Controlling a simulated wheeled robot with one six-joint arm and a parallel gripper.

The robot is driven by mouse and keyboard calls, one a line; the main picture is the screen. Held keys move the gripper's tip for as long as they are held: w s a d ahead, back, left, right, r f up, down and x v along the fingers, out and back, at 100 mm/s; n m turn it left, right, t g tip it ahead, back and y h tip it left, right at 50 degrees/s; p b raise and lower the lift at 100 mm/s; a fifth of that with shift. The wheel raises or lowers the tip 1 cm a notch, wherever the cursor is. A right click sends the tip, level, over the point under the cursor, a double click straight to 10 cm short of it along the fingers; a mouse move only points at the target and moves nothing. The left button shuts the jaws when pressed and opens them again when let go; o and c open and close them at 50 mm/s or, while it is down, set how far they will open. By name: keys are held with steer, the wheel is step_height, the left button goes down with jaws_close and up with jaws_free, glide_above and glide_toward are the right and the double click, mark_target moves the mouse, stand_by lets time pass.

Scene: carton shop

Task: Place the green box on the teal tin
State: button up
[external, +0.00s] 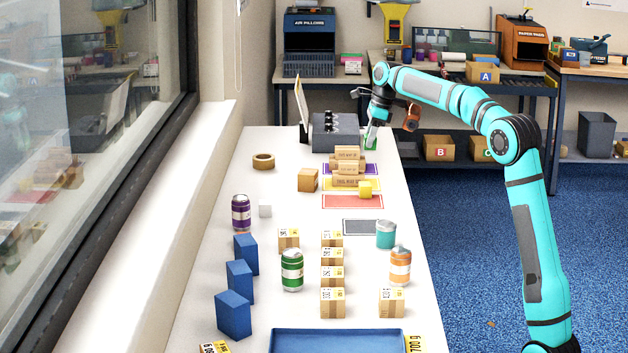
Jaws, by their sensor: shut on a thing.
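My gripper (371,130) is at the far right end of the white table, beside a dark grey device. It is shut on the green box (370,144), of which only a small green part shows by the fingers; whether it touches the table cannot be told. The teal tin (386,236) stands upright near the table's right edge, much closer to the camera than my gripper. Its pale top is clear. A grey mat lies to its left and an orange tin stands in front of it.
The dark grey device (335,132) and stacked cartons (347,167) stand left of my gripper. The orange tin (400,266), green tin (292,270), several small cartons and blue blocks (233,314) fill the near table.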

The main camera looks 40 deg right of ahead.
steer(key=s+a+r+n, duration=0.1)
steer(key=s+a+r, duration=0.1)
steer(key=s+a, duration=0.5)
steer(key=s+a+r+n, duration=0.1)
steer(key=s+a+r, duration=0.1)
steer(key=s+a, duration=0.5)
steer(key=n+g, duration=0.1)
steer(key=n, duration=0.1)
glide_above(383, 223)
steer(key=f, duration=0.1)
steer(key=shift+s+d+f, duration=0.15)
steer(key=shift+d+f, duration=0.05)
steer(key=shift+f, duration=2.25)
steer(key=shift+s+d+f, duration=0.1)
steer(key=shift+d+f, duration=0.05)
steer(key=shift+f, duration=2.3)
steer(key=shift+f, duration=0.1)
steer(key=o, duration=1)
steer(key=v, duration=1.2)
